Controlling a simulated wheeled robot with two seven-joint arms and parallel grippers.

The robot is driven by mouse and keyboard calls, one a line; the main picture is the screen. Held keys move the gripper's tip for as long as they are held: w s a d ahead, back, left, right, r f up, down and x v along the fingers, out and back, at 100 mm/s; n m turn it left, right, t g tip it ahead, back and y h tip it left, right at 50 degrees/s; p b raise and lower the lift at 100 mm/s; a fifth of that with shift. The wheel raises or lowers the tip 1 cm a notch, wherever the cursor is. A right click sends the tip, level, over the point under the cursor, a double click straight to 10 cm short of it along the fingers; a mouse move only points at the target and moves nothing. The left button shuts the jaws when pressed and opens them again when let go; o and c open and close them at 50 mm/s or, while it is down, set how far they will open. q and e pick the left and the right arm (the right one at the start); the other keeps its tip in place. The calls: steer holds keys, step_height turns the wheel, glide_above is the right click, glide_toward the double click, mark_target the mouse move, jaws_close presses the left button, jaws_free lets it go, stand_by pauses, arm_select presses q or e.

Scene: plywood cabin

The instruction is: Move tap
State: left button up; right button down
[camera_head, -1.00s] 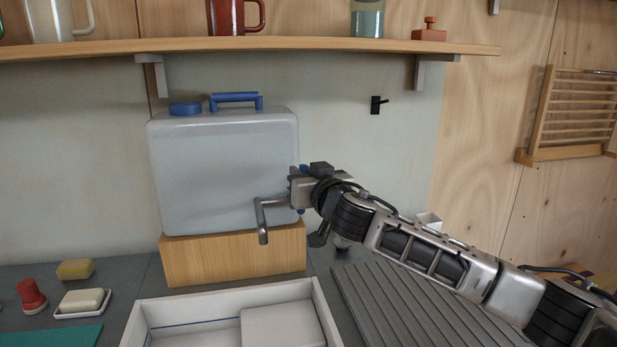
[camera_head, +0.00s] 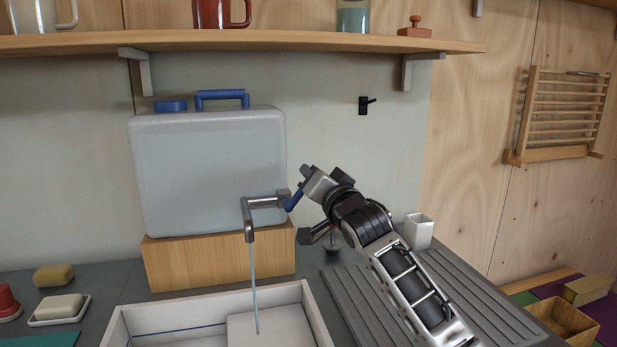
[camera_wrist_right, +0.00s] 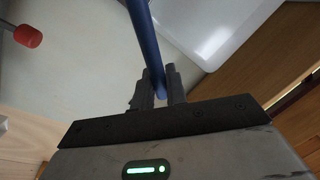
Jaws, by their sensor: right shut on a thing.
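The tap has a grey metal spout (camera_head: 249,219) in front of the lower right part of a translucent water canister (camera_head: 208,165). A thin stream of water (camera_head: 256,290) runs from the spout down into the white basin (camera_head: 299,291). The tap's blue lever (camera_head: 293,201) tilts up to the right toward my right gripper (camera_head: 302,185). In the right wrist view the fingers (camera_wrist_right: 160,88) are shut on the end of the blue lever (camera_wrist_right: 145,40). My left gripper does not show.
The canister stands on a wooden block (camera_head: 220,262). A grooved drainboard (camera_head: 455,300) lies right of the basin, with a white cup (camera_head: 419,231) behind it. A shelf (camera_head: 230,40) hangs above. A soap dish (camera_head: 60,312) and sponge (camera_head: 54,275) are at left.

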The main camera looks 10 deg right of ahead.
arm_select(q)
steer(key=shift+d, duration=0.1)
arm_select(e)
steer(key=shift+d+f+m, duration=0.15)
steer(key=shift+f+m, duration=0.05)
steer(key=shift+m, duration=0.1)
steer(key=c, duration=1.5)
jaws_free()
arm_select(q)
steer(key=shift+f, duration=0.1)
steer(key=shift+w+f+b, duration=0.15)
steer(key=shift+b, duration=0.75)
arm_select(e)
steer(key=v, duration=1.6)
steer(key=shift+r, duration=0.1)
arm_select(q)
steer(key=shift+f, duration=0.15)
